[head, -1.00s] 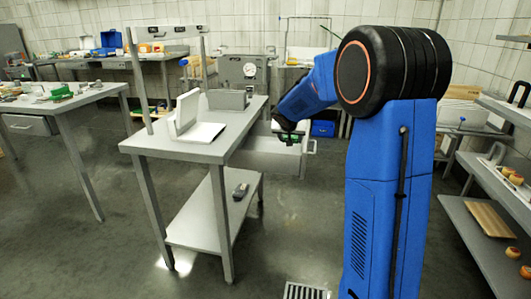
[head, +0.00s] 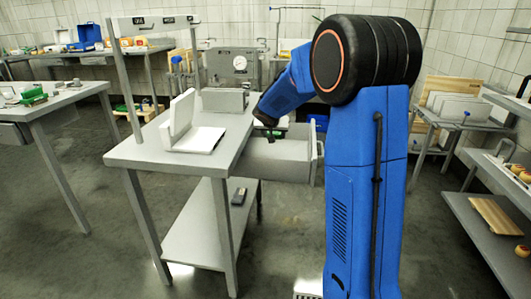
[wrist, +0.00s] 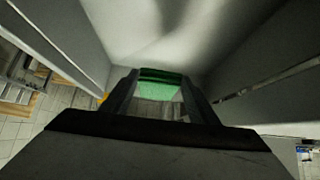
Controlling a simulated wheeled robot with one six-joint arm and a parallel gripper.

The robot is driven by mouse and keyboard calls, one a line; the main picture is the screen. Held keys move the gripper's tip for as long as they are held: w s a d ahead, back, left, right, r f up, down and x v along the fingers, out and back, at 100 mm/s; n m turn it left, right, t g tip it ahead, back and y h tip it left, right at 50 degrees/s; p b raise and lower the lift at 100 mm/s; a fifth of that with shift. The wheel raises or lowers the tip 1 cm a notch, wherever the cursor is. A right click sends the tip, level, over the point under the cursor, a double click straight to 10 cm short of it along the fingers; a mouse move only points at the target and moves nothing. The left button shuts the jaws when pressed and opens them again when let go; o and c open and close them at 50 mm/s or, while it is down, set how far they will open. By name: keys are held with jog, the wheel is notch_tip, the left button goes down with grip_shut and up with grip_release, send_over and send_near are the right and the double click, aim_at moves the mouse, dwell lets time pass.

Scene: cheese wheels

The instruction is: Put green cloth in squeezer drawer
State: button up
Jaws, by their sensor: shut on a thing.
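The squeezer drawer (head: 280,165) is a grey box pulled out from the right side of the grey table in the head view. My gripper (head: 268,133) points down over the drawer's end nearest the table. Grey walls rise on both sides there, with a pale surface beyond the cloth. I cannot tell whether the cloth touches the drawer floor.
The table (head: 150,155) carries a white folded stand (head: 190,135) and a grey block (head: 222,100). A dark object (head: 239,196) lies on its lower shelf. A shelf with a wooden board (head: 495,215) stands at right. Open floor lies at front left.

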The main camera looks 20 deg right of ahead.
jog(key=f, duration=0.3)
jog(key=w+f, duration=0.1)
jog(key=f, duration=0.1)
jog(key=shift+a+f, duration=0.15)
jog(key=shift+f, duration=2.3)
jog(key=shift+f, duration=0.15)
jog(key=o, duration=1.1)
